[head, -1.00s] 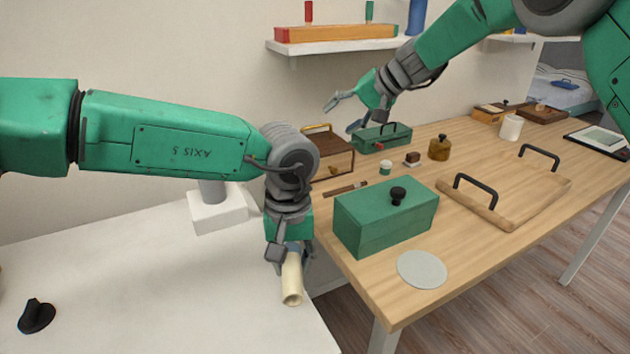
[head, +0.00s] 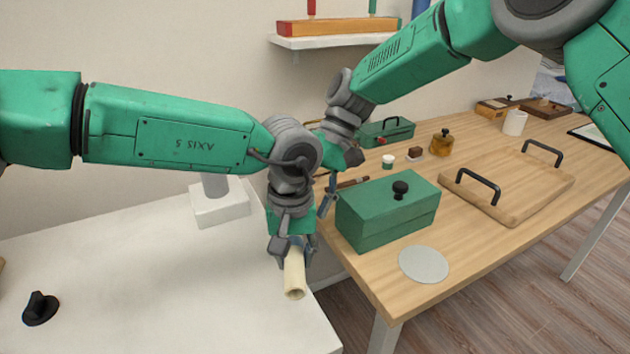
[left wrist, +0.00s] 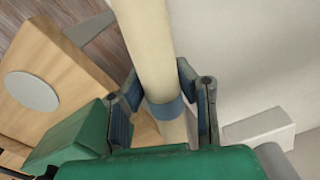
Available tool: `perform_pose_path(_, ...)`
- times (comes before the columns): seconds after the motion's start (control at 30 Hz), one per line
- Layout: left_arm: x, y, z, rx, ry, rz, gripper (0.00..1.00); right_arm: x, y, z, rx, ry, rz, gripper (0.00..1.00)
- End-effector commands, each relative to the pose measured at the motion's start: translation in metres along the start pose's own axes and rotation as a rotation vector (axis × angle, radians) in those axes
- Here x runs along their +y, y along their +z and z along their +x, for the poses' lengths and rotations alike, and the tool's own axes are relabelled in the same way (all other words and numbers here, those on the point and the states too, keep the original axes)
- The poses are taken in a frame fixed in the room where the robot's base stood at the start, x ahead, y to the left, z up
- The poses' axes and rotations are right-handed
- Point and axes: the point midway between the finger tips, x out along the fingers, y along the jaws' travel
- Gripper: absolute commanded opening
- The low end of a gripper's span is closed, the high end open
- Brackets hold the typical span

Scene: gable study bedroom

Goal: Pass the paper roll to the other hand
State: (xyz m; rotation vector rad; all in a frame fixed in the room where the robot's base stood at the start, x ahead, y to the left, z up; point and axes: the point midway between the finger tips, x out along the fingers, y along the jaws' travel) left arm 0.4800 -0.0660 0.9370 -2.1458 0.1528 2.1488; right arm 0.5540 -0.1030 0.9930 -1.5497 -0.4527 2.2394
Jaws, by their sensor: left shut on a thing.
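The paper roll (head: 294,275) is a cream tube with a blue band. My left gripper (head: 292,250) is shut on it and holds it above the white table, near that table's right edge. In the left wrist view, the roll (left wrist: 150,50) runs up between the fingers of my left gripper (left wrist: 162,108), with the blue band at finger level. My right gripper (head: 328,198) is just right of the left one, pointing down and apart from the visible part of the roll. It is partly hidden, and its finger opening is unclear.
A green box with a black knob (head: 385,212) stands close right on the wooden desk (head: 375,280), beside a grey disc (head: 423,264). A wooden tray (head: 500,205) with black handles lies farther right. A black knob (head: 40,308) sits on the white table (head: 150,290).

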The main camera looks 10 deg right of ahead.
Motion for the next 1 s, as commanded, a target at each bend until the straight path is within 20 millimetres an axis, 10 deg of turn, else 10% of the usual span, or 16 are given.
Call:
perform_pose_path(0.33,0.000,0.000,0.000,0.000,0.000,0.000,0.00,0.000,0.000,0.058,-0.001,0.001,0.000,0.52)
perform_pose_path(0.77,0.000,0.000,0.000,0.000,0.000,0.000,0.00,0.000,0.000,0.069,0.001,-0.001,0.000,0.52)
perform_pose_path(0.93,0.000,0.000,0.000,0.000,0.000,0.000,0.00,0.000,0.000,0.068,0.001,-0.001,0.000,0.03)
perform_pose_path(1.0,0.001,0.000,0.000,0.000,0.001,0.000,0.00,0.000,0.000,0.068,0.001,-0.002,-0.001,0.00)
